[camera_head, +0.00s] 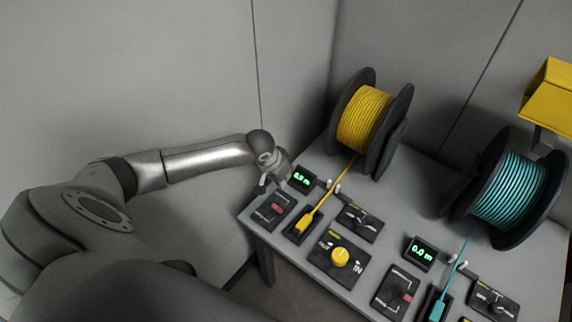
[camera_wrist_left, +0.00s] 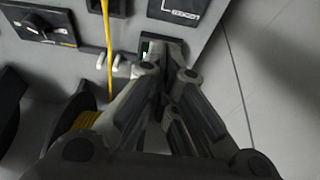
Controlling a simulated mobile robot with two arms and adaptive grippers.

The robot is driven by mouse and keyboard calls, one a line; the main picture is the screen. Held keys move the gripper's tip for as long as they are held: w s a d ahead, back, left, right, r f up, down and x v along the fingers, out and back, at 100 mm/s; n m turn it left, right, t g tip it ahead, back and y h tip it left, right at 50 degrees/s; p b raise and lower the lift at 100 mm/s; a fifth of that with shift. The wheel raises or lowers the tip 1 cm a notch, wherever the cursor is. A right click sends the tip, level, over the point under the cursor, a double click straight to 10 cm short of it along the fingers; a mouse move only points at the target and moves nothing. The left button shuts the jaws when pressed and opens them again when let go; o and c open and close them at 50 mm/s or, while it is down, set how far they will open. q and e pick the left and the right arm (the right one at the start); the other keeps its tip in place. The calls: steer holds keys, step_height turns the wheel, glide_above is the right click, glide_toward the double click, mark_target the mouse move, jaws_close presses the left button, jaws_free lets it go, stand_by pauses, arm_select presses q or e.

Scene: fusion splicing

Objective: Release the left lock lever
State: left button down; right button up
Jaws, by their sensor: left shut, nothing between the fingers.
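The left lock lever appears to be the small red piece (camera_head: 277,208) on a dark panel (camera_head: 266,218) near the table's left corner. Part of what looks like the same panel shows at the top of the left wrist view (camera_wrist_left: 178,12); no red lever shows there. My left gripper (camera_head: 264,184) is shut and empty, just beyond that panel in the head view and apart from the lever. In the left wrist view its fingertips (camera_wrist_left: 163,47) overlap the green display (camera_wrist_left: 145,48). My right gripper is not in view.
A yellow spool (camera_head: 365,120) stands behind, its yellow cable (camera_head: 327,191) running to a yellow connector (camera_head: 305,222). A lit display (camera_head: 301,178) stands close to the gripper. A teal spool (camera_head: 508,190) stands right.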

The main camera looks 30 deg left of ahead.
arm_select(q)
steer(key=s+r, duration=0.2)
steer(key=shift+s+a+r+p, duration=0.1)
steer(key=shift+s+r+p, duration=0.15)
steer(key=shift+r+p, duration=0.15)
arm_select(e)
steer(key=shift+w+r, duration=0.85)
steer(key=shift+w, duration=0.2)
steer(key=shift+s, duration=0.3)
